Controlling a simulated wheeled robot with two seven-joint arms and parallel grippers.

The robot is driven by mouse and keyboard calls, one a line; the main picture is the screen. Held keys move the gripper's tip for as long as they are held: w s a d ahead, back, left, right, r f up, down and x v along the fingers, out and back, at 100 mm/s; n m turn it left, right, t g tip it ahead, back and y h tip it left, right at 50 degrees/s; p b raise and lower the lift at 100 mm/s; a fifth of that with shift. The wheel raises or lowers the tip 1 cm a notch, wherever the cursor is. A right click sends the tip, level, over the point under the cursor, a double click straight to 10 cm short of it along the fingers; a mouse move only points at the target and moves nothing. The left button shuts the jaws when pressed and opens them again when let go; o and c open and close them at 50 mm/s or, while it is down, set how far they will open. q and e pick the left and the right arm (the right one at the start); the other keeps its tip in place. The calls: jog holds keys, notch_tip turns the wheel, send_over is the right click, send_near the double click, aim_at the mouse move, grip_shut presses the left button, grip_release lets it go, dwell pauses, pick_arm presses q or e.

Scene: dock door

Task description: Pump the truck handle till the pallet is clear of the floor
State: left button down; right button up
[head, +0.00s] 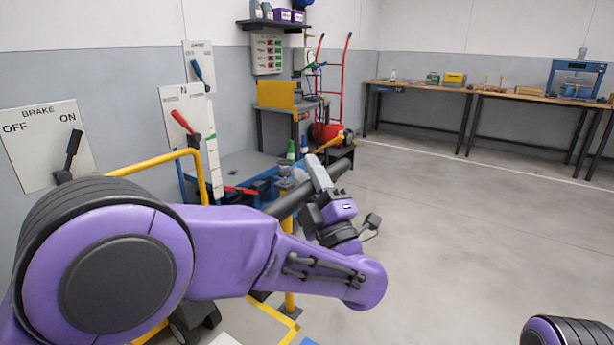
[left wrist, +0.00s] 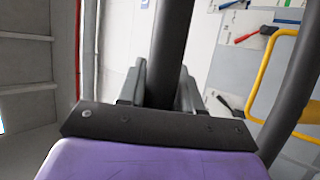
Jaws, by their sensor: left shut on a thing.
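The truck handle is a thick dark grey bar (head: 337,171). It slopes up to the right, in front of the blue equipment. My left gripper (head: 318,175) is shut around this bar, one light grey finger showing across it. In the left wrist view the dark bar (left wrist: 174,45) passes between the two fingers of the gripper (left wrist: 158,88). A second dark curved bar (left wrist: 296,85) shows at the right of that view. My left arm hides the lower part of the truck. I cannot make out the pallet or its gap to the floor. My right gripper is out of view.
A yellow rail (head: 165,161) and a wall panel with a black brake lever (head: 70,155) stand at the left. A red lever (head: 184,124) is on another panel. Workbenches (head: 465,90) line the back wall. The floor (head: 460,240) at the right is clear.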

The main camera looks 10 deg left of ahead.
pick_arm(q)
jog(key=shift+d+r, duration=0.1)
jog(key=shift+d, duration=0.05)
jog(key=c, duration=0.8)
grip_release()
jog(key=shift+d, duration=0.1)
jog(key=shift+c, duration=0.2)
jog(key=shift+s, duration=0.1)
jog(key=shift+r, duration=0.35)
jog(key=r, duration=0.3)
jog(key=shift+s+d+r+p, duration=0.1)
jog(key=shift+s+r+p, duration=0.2)
jog(key=shift+p, duration=0.1)
jog(key=s+d+r+p, duration=0.1)
jog(key=s+r, duration=0.3)
jog(key=s, duration=0.2)
jog(key=s+d+r+p, duration=0.1)
jog(key=s+r, duration=0.3)
jog(key=s, duration=0.3)
jog(key=shift+s+r+p, duration=0.15)
jog(key=shift+r+p, duration=0.15)
jog(key=shift+r, duration=0.1)
